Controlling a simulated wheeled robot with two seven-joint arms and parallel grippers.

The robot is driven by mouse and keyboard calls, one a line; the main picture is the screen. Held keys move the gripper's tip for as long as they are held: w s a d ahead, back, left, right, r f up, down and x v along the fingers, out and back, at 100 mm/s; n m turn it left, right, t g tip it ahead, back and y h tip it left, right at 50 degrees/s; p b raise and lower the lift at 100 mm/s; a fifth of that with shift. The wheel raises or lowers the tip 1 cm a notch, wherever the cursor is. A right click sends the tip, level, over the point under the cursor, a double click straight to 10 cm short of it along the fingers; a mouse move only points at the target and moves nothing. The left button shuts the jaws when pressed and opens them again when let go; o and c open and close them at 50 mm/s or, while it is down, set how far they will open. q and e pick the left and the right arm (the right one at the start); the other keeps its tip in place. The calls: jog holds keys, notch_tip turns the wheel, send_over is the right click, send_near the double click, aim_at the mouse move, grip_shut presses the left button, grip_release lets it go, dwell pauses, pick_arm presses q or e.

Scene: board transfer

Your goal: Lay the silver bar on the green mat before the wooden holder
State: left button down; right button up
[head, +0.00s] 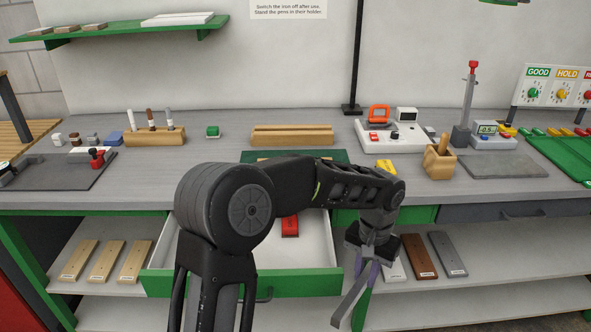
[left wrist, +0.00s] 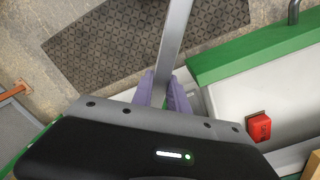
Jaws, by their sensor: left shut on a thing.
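The silver bar (head: 351,303) is a long, thin grey strip held between the fingers of my left gripper (head: 370,268), in front of the bench and right of the open drawer. The bar slants down to the lower left. In the left wrist view the bar (left wrist: 174,45) runs out from between the purple fingers (left wrist: 165,92), with floor beneath it. The green mat (head: 333,156) lies on the bench top, partly hidden by my arm. The wooden holder (head: 292,135) stands at the mat's back edge. My right gripper is not in view.
An open drawer (head: 322,245) with a red object (head: 290,226) juts out below the mat. Boards lie on the lower shelf (head: 500,280).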

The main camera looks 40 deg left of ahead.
pick_arm(q)
jog(key=shift+f+b, duration=0.3)
jog(key=shift+f, duration=0.4)
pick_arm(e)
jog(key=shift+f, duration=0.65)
pick_arm(q)
jog(key=shift+r, duration=0.1)
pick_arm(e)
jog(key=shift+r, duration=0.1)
